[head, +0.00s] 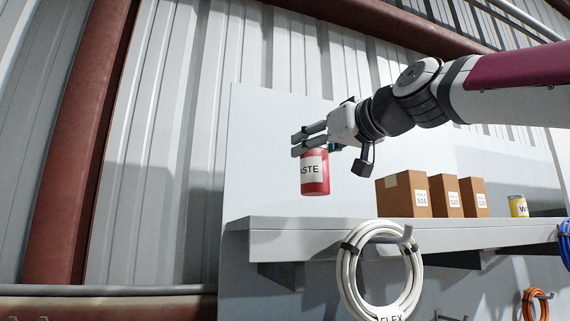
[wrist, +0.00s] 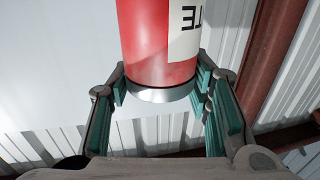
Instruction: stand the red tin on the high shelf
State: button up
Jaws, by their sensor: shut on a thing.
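The red tin (head: 315,177) has a white label reading "ASTE" in the head view. My gripper (head: 308,141) is shut on the tin near its top end and holds it upright in the air. The tin is above the left part of the high shelf (head: 330,235), with a gap under it. In the wrist view the red tin (wrist: 152,45) sits between the green-padded fingers of my gripper (wrist: 160,95), its silvery end rim towards me. The tin's top is partly hidden by the fingers in the head view.
A white cable coil (head: 347,270) hangs from a hook at the shelf's front. The shelf's left part is clear.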

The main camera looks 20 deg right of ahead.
aim_at(319, 151)
jog(key=shift+w+a+f+p, duration=0.3)
jog(key=shift+w+a+f, duration=0.35)
jog(key=shift+a, duration=0.3)
jog(key=shift+w+a+f+p, duration=0.35)
jog(key=shift+w+a+f, duration=0.25)
jog(key=shift+a, duration=0.4)
jog(key=shift+w+a+f+p, duration=0.3)
jog(key=shift+w+a+f, duration=0.15)
jog(key=shift+a+f, duration=0.45)
jog(key=o, duration=1.5)
jog(key=shift+a, duration=0.1)
jog(key=shift+c, duration=0.2)
jog(key=shift+s+r, duration=0.1)
jog(key=shift+s, duration=0.2)
jog(key=s, duration=0.3)
jog(key=s+d+b, duration=0.1)
jog(key=s, duration=0.3)
jog(key=s+d, duration=0.1)
jog(key=s, duration=0.3)
jog(key=shift+s+d, duration=0.1)
jog(key=shift+d, duration=0.1)
